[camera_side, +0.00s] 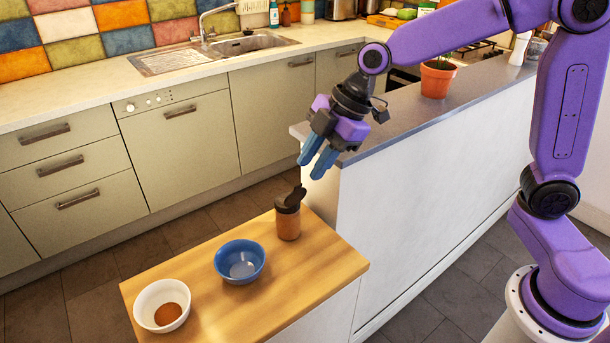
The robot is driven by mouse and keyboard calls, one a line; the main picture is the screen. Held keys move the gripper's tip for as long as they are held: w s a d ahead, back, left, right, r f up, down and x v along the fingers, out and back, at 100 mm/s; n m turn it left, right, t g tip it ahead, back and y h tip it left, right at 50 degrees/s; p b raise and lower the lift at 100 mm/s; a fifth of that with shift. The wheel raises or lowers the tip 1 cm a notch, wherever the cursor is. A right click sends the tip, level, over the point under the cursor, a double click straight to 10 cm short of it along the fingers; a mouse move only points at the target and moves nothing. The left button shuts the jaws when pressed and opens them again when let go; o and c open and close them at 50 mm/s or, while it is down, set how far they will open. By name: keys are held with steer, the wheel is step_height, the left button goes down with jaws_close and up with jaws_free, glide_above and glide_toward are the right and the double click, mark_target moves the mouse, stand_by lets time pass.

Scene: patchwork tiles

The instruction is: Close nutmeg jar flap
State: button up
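The nutmeg jar (288,222) stands upright on the wooden worktop near its back edge. It has a brown body and a dark lid. The lid's dark flap (296,196) is raised, tilted up to the right. My gripper (314,167) has blue fingers pointing down and to the left. It is above and a little right of the jar, apart from it. A gap shows between the two fingers, and nothing is visible in it.
A blue bowl (239,261) stands left of the jar. A white bowl (162,306) with brown powder stands at the front left. The grey-topped counter (405,112) with a potted plant (437,78) rises behind and right of the worktop. The worktop's right front is clear.

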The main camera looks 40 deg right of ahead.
mark_target(296, 196)
steer(key=shift+x, duration=2.05)
jaws_close()
